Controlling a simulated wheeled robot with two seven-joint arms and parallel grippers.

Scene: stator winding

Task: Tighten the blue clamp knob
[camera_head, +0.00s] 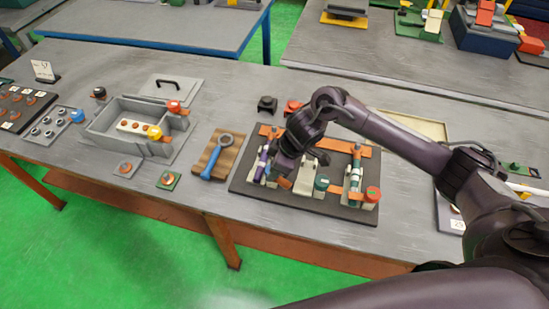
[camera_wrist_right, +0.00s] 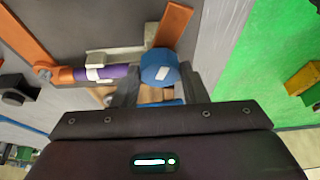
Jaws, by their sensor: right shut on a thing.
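The blue clamp knob (camera_wrist_right: 160,66) shows in the right wrist view, round with a pale mark on its face. It sits at the end of an orange bar, beside a purple cylinder (camera_wrist_right: 117,72) in a pale holder. My right gripper (camera_wrist_right: 161,82) has a dark finger on each side of the knob and is shut on it. In the head view my right arm reaches over the dark fixture board (camera_head: 303,205); its gripper (camera_head: 272,178) is at the board's left part and mostly hides the knob. The purple cylinder (camera_head: 261,163) shows just left of it. My left gripper is not in view.
Green (camera_head: 321,183) and red (camera_head: 372,194) knobs stand right of the gripper on the same board. A grey tray (camera_head: 105,122) stands farther left.

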